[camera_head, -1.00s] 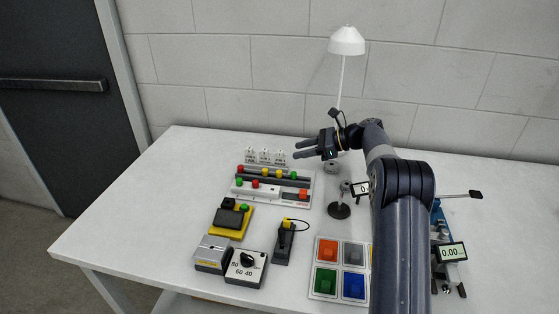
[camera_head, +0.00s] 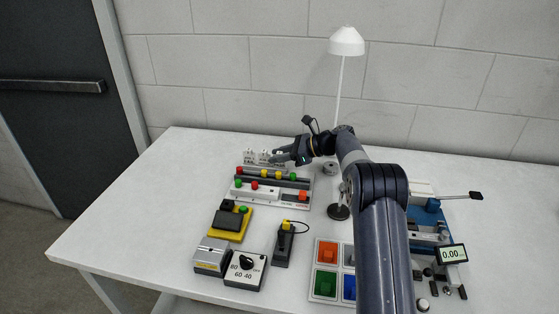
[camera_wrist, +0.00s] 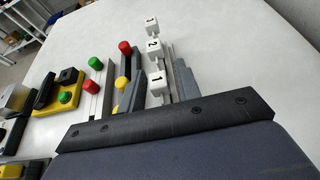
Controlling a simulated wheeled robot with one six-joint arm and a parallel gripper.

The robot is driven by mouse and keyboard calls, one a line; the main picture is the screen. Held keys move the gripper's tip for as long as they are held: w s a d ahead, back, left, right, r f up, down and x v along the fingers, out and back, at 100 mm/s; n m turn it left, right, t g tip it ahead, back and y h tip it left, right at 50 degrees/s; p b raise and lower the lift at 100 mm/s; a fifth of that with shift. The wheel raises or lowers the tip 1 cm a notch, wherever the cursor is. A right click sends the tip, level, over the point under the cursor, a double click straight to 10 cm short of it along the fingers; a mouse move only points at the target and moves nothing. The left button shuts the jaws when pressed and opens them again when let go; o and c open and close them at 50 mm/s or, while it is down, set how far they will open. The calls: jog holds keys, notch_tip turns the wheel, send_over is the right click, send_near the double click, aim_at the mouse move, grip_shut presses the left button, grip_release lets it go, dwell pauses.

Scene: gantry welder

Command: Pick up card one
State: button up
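Card one (camera_wrist: 157,82) is a small white block marked 1, the nearest of three numbered white cards in the wrist view. Cards two (camera_wrist: 154,47) and three (camera_wrist: 151,24) stand behind it in a row. In the head view the cards (camera_head: 251,156) stand upright at the back of the panel, and my gripper partly covers the right end of the row. My gripper (camera_head: 274,156) points left there. In the wrist view its two grey fingers (camera_wrist: 159,78) are apart, with card one showing between them; contact and depth cannot be told.
A button panel (camera_head: 275,200) with coloured knobs lies in front of the cards. A lamp (camera_head: 346,42) stands behind my arm. A yellow box (camera_head: 231,220), a dial box (camera_head: 246,269) and a coloured tray (camera_head: 314,293) are nearer. The table's left side is clear.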

grip_shut()
